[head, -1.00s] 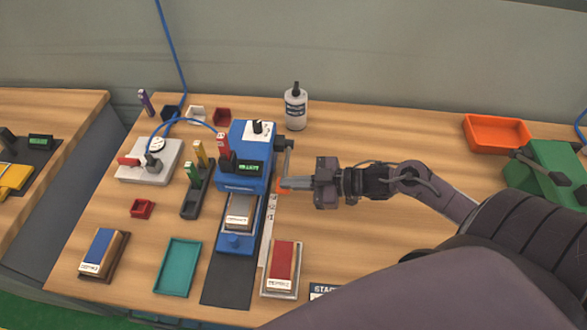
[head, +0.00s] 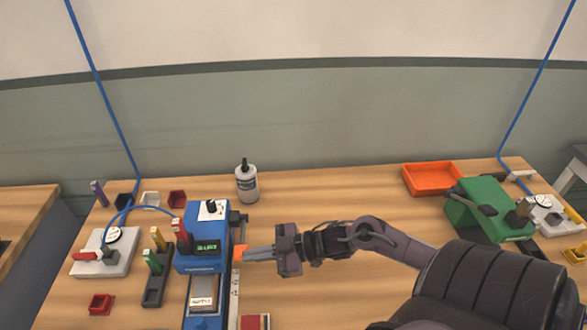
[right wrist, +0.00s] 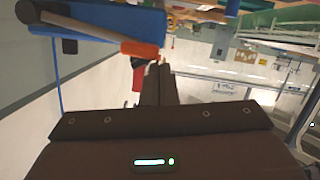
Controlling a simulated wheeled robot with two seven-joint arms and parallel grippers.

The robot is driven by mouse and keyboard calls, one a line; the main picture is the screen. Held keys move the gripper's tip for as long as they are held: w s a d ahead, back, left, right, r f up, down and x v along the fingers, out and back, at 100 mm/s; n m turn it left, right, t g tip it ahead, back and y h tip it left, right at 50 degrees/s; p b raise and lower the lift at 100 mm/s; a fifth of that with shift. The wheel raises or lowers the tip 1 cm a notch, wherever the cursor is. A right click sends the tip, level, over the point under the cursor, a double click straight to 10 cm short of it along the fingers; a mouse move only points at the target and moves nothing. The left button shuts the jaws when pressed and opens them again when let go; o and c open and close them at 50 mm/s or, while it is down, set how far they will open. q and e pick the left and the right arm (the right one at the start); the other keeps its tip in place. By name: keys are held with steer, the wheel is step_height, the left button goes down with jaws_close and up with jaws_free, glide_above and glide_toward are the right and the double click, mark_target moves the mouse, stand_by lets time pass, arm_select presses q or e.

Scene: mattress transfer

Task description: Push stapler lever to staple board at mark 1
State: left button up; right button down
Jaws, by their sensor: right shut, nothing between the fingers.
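The blue stapler (head: 200,255) stands left of centre in the head view, with a small lit green display. Its lever with an orange tip (head: 240,253) is on its right side; the orange tip (right wrist: 140,49) also shows in the right wrist view. A labelled board (head: 202,292) lies in the stapler's front bed, cut off by the lower edge. A pale strip with marks (head: 235,290) runs beside it; I cannot read mark 1. My right gripper (head: 247,254) is shut and empty, its fingertips at the orange tip; I cannot tell whether they touch. My left gripper is out of view.
A white bottle (head: 247,185) stands behind the stapler. A pen holder (head: 155,283) and a grey gauge block (head: 105,255) are left of it. An orange tray (head: 432,178) and a green machine (head: 490,212) are at right. The table between bottle and orange tray is clear.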

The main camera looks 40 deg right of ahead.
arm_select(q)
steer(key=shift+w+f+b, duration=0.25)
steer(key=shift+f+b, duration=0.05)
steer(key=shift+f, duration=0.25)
arm_select(e)
steer(key=v, duration=0.8)
steer(key=shift+s+d, duration=0.2)
steer(key=shift+d, duration=0.15)
steer(key=shift+f, duration=0.15)
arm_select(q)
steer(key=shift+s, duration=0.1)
